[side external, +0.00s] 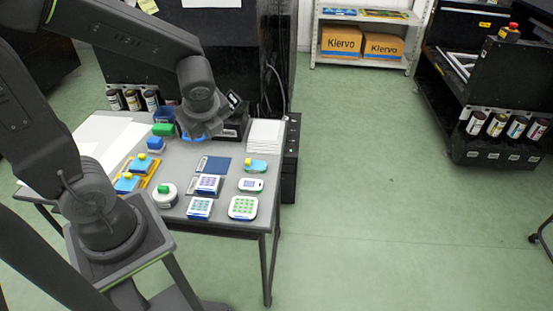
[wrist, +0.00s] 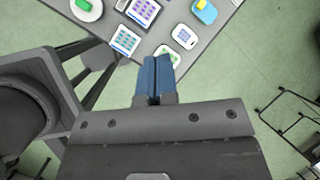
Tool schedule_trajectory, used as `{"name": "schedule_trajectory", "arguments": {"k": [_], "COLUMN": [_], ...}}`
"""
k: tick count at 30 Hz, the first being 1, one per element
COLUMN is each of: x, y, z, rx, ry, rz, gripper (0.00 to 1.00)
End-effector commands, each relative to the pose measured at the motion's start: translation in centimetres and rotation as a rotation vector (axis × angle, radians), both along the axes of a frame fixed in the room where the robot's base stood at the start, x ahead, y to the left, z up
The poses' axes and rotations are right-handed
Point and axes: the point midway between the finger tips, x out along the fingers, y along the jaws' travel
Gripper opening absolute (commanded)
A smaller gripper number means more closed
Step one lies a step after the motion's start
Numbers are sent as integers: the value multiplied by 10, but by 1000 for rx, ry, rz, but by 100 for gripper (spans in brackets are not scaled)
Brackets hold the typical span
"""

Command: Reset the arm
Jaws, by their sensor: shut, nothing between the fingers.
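My gripper (side external: 193,138) hangs above the grey table (side external: 226,239) at its back part, below my bent arm. In the wrist view my gripper's blue fingers (wrist: 155,64) are together with nothing between them. On the table are a white round holder with a green top (side external: 165,194), a light-blue item with a yellow top (side external: 256,165), and similar blue and yellow items on a yellow tray (side external: 150,181). A green piece (side external: 163,129) and a small blue block (side external: 155,144) lie further back.
Gridded white trays (side external: 243,207) and a small white device (side external: 251,185) lie at the table's front right. A dark blue pad (side external: 215,164) and a paper stack (side external: 266,135) lie behind them. Dark bottles (side external: 132,99) stand at the back left. Open green floor lies right of the table.

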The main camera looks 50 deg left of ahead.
Motion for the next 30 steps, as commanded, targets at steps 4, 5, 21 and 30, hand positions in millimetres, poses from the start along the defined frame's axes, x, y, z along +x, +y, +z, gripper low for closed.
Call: {"name": "schedule_trajectory", "arguments": {"k": [4, 5, 21, 30], "x": [-16, -20, -57, -57], "y": [-32, -39, -97, -97], "z": [36, 42, 96, 96], "rx": [-238, -293, -844, -844], "ry": [-285, -332, -573, -573], "rz": [444, 533, 1324, 1324], "gripper": [0, 0, 0, 0]}}
